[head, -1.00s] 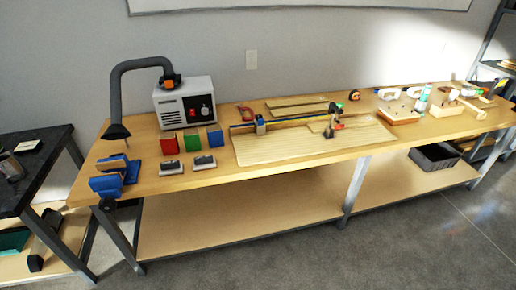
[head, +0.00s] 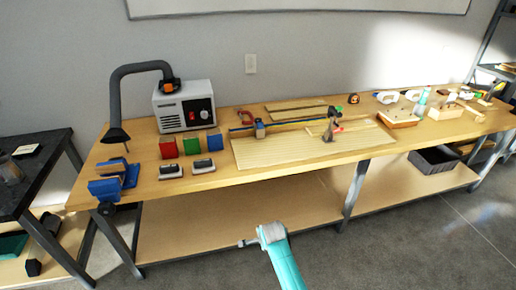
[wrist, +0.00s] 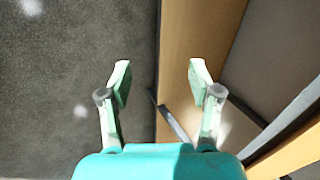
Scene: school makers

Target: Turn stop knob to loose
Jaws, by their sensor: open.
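The stop knob is too small to make out for certain. A small grey stop block (head: 260,129) sits on the blue rail (head: 292,121) behind the ribbed wooden board (head: 290,151). A dark upright device (head: 331,129) with a green top and a red part stands on the board farther right. My gripper (wrist: 157,78) is open and empty in the wrist view, with its two pale green fingers apart. It points at the floor and the bench's wooden edge, away from the board. In the head view, my teal arm is in front of the bench, low in the picture.
The workbench (head: 220,183) has a lower shelf (head: 240,216). A blue vise (head: 107,188), a grey fume unit (head: 185,105) with a hose, and coloured blocks (head: 191,144) stand on the left. Trays and small items lie on the right. The floor in front is clear.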

